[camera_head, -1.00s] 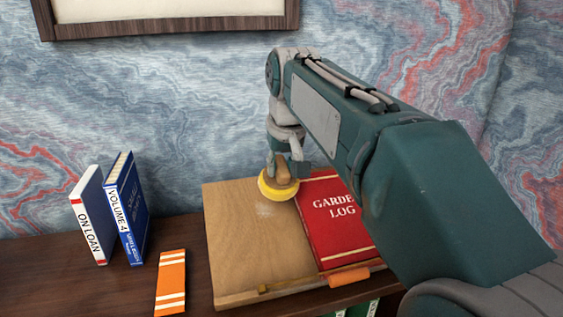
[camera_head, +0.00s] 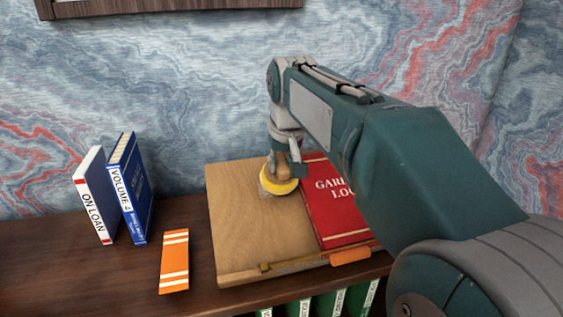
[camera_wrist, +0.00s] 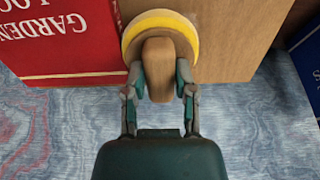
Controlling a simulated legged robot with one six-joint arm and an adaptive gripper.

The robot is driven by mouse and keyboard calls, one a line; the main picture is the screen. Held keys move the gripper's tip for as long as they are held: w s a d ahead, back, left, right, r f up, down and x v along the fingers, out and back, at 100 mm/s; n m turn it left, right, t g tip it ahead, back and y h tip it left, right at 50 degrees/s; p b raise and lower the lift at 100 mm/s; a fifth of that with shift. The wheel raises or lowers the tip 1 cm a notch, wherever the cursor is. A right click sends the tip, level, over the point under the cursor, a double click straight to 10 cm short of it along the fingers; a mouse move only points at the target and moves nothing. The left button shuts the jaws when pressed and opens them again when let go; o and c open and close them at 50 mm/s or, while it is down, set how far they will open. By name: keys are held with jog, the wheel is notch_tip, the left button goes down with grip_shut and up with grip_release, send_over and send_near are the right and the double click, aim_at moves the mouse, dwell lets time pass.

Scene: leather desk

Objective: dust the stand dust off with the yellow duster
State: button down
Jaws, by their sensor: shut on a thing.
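The yellow duster (camera_head: 279,186) is a round yellow pad with a wooden handle, which also shows in the wrist view (camera_wrist: 160,62). My gripper (camera_wrist: 160,88) is shut on the wooden handle from both sides. In the head view my gripper (camera_head: 281,165) points down, with the pad at the surface of the wooden stand (camera_head: 240,235). A pale dusty patch (camera_head: 265,190) shows at the pad's left edge; the pad hides the rest of that spot. I cannot tell how much dust lies under the pad.
A red Garden Log book (camera_head: 335,210) lies on the stand, right of the duster. An orange thing (camera_head: 350,256) sits at the stand's front edge. A striped orange book (camera_head: 174,262) lies left; two upright books (camera_head: 131,190) stand behind it. Green spines (camera_head: 328,303) show below.

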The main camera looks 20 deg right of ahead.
aim_at(262, 177)
jog(key=shift+x, duration=0.9)
dwell(0.3)
jog(key=shift+a+r, duration=0.1)
jog(key=shift+a, duration=1.85)
jog(key=shift+d+f, duration=0.2)
jog(key=shift+d, duration=0.8)
jog(key=shift+d+f, duration=0.2)
jog(key=shift+d, duration=0.75)
jog(key=shift+v, duration=3.1)
jog(key=shift+w+r, duration=0.1)
